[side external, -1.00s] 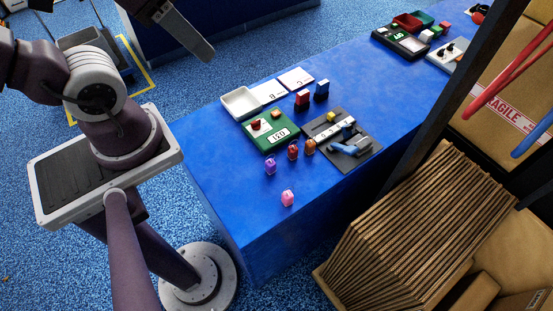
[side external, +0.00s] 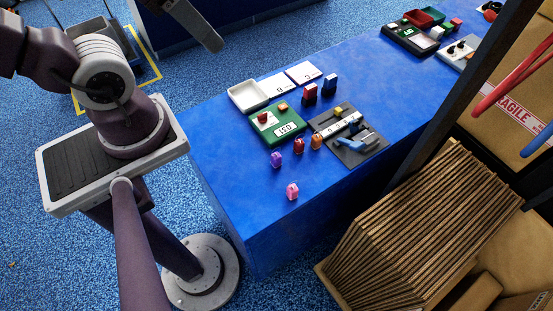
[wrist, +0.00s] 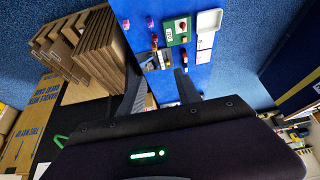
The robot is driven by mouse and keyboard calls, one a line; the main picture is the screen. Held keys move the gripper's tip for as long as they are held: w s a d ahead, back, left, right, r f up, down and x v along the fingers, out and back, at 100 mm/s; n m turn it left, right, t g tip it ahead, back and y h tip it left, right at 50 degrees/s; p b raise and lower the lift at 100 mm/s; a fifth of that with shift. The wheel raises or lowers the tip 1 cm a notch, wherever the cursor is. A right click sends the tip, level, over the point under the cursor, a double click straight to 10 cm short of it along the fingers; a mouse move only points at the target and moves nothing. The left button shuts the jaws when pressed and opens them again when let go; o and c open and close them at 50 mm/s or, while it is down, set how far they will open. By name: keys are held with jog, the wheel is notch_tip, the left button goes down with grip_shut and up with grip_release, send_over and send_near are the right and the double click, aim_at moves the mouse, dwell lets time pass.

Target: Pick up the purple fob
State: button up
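The purple fob (side external: 276,159) is small and stands on the blue table, left of a red-brown fob (side external: 299,145) and an orange fob (side external: 316,141). A pink fob (side external: 292,191) stands apart, nearer the table's front edge. My gripper (wrist: 161,86) is open and empty in the wrist view, its two dark fingers spread wide over the table. It is high above and far from the fobs. The side view shows only a finger at the top. In the wrist view the fobs are tiny, and I cannot tell the purple one surely.
A green panel (side external: 278,131) with a display, a grey panel (side external: 358,152), a white tray (side external: 247,100), cards and upright red and blue blocks stand close behind the fobs. A dark post (side external: 438,100) and stacked cardboard (side external: 430,225) are at right. The table's front left is clear.

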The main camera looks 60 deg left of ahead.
jog(key=shift+o, duration=0.8)
jog(key=m+g, duration=0.6)
jog(key=m, duration=1.2)
send_over(277, 157)
jog(key=f, duration=3.3)
jog(key=shift+s+f, duration=0.2)
jog(key=shift+s, duration=0.1)
jog(key=f, duration=0.7)
jog(key=shift+w, duration=0.35)
grip_shut()
